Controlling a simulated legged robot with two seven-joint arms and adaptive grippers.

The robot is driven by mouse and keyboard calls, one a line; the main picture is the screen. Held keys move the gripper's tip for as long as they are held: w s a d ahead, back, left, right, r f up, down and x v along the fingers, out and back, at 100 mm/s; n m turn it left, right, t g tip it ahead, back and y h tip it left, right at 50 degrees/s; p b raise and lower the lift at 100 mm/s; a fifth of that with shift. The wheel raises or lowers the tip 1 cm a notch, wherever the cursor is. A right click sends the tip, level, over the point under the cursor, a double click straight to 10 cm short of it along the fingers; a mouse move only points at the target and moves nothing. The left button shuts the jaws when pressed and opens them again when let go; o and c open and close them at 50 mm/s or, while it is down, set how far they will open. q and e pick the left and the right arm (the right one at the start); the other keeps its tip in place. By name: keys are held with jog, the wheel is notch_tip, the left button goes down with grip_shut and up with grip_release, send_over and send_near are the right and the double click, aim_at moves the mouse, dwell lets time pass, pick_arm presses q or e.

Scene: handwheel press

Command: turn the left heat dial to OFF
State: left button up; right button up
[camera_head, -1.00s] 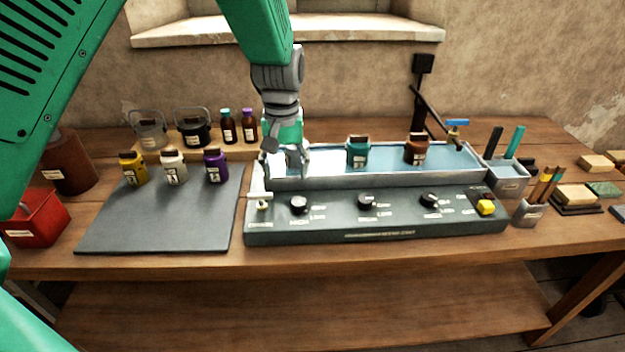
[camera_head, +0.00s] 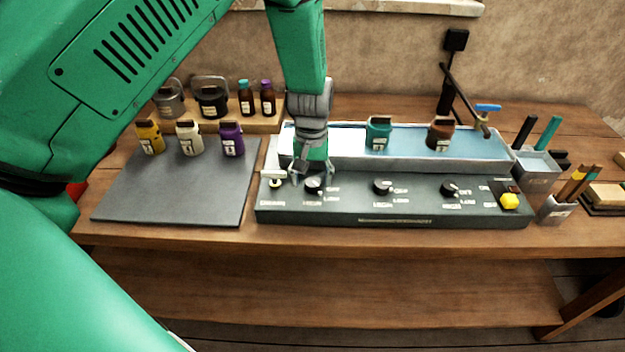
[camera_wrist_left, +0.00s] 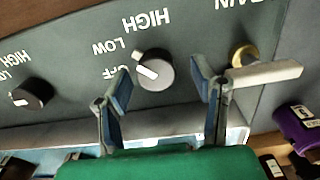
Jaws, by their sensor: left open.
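The left heat dial (camera_head: 314,186) is a round black knob on the sloped front of the dark panel (camera_head: 345,210). In the left wrist view the dial (camera_wrist_left: 155,70) appears upside down, with HIGH, LOW and OFF printed around it. Its white pointer mark faces the side of the LOW and OFF labels; I cannot tell exactly which it meets. My left gripper (camera_head: 312,176) is open, pointing down at the dial. In the left wrist view its fingertips (camera_wrist_left: 160,84) stand on either side of the dial, with gaps visible. My right gripper is not in view.
The drain lever (camera_wrist_left: 265,75) sits close beside one finger. The middle dial (camera_head: 383,187) and right dial (camera_head: 450,189) are farther along the panel. The water bath (camera_head: 345,160) with jars is behind. A grey mat (camera_head: 180,195) lies left.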

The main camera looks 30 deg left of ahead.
pick_arm(q)
jog(key=shift+f, duration=0.55)
jog(key=shift+d, duration=0.35)
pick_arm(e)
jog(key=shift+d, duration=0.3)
pick_arm(q)
jog(key=c, duration=1.1)
jog(key=shift+a, duration=0.15)
jog(key=shift+c, duration=0.2)
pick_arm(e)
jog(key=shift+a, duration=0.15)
